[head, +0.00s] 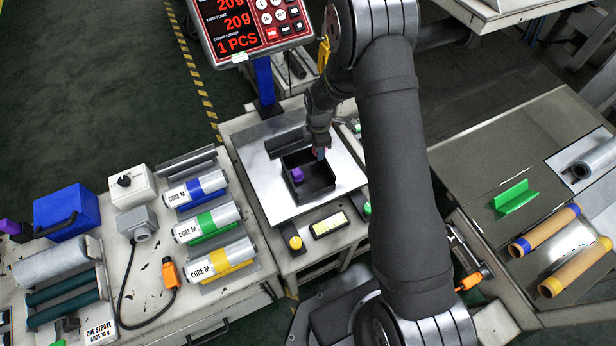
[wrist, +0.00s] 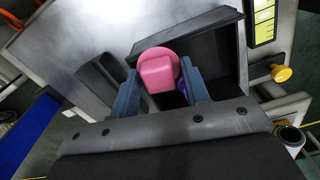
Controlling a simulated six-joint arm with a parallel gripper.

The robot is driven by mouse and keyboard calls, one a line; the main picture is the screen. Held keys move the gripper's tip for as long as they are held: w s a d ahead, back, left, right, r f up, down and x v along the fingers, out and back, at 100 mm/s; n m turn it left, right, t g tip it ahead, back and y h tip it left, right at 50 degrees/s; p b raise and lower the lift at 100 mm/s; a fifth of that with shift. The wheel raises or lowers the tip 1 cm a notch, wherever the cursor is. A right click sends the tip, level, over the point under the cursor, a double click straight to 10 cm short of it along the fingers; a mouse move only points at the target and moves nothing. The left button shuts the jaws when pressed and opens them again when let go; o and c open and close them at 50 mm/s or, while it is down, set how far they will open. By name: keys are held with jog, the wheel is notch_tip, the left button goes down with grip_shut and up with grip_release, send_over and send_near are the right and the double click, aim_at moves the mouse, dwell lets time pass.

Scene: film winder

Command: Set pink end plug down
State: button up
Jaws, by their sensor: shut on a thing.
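The pink end plug (wrist: 157,71) is between the two blue-grey fingers of my gripper (wrist: 160,90) in the wrist view, and they are shut on it. It shows a round flange and a square block. My gripper is over the black tray (wrist: 214,28); I cannot tell whether the plug touches the tray floor. In the head view my gripper (head: 319,153) reaches into the back of the black tray (head: 318,194), and the plug is mostly hidden. A purple plug (head: 297,174) sits in the tray's left part; only a sliver shows in the wrist view (wrist: 182,88).
The tray stands on a silver scale plate (head: 280,208). The red scale display (head: 250,22) reads 20g and 1 PCS. A dark block (head: 284,145) lies behind the tray. Core rolls (head: 207,225) lie left; a green bracket (head: 515,198) and orange tubes (head: 545,231) lie right.

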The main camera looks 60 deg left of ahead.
aim_at(315, 172)
jog(key=shift+n, duration=0.8)
jog(key=s+d+f, duration=0.2)
jog(key=f, duration=0.1)
jog(key=shift+d, duration=0.1)
jog(key=shift+f, duration=1.55)
jog(key=o, duration=0.9)
jog(key=shift+f, duration=0.15)
jog(key=shift+o, duration=0.2)
notch_tip(315, 172, up, 12)
jog(key=shift+r, duration=0.2)
jog(key=shift+d, duration=0.1)
